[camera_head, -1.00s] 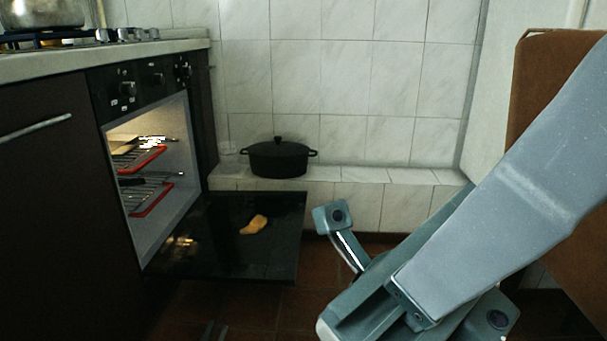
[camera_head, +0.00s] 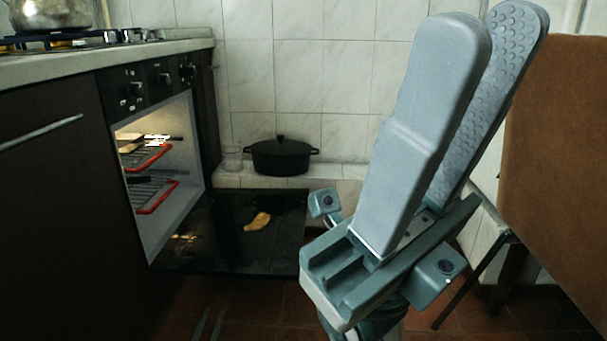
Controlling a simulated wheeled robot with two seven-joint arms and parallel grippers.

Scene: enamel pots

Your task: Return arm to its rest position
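My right gripper (camera_head: 487,30) is large in the right half of the view, with its two long grey fingers pointing up. The fingers stand apart, and the bumpy inner pad of the rear finger shows. I see nothing held between them. The gripper body is at the bottom centre, in front of the wall ledge and beside the oven door. Two thin grey strips show at the bottom edge, left of centre, in the dark. I cannot tell whether they are the fingertips of my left gripper.
The oven door (camera_head: 222,245) hangs open with a yellowish piece (camera_head: 257,221) on it. Red-edged racks (camera_head: 152,196) sit inside the oven. A black lidded pot (camera_head: 280,158) stands on the tiled ledge, beside a glass (camera_head: 232,160). A brown panel (camera_head: 558,150) stands at right.

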